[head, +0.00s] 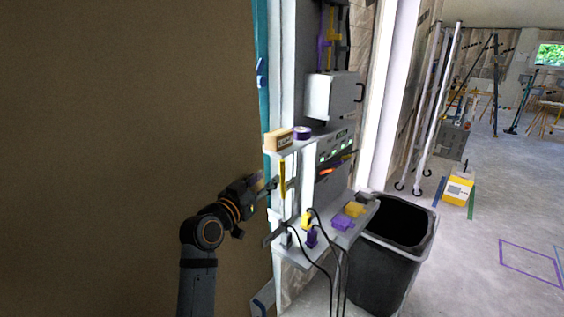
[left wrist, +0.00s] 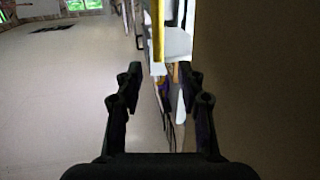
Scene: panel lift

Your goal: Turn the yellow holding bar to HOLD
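The yellow holding bar (head: 282,178) stands upright on the front edge of the grey and white panel unit. It also shows at the top of the left wrist view (left wrist: 158,30), beyond and between the fingertips. My left gripper (head: 268,184) is just left of the bar in the head view. In the left wrist view its fingers (left wrist: 162,72) are spread apart with nothing between them. I cannot tell whether a finger touches the bar. HOLD markings are not readable. My right gripper is not in view.
A large brown panel (head: 120,140) fills the left side. A lower shelf (head: 318,243) carries yellow and purple pieces and black cables. An upper shelf holds a tan box (head: 278,140) and a purple roll (head: 302,132). A black bin (head: 385,270) stands right.

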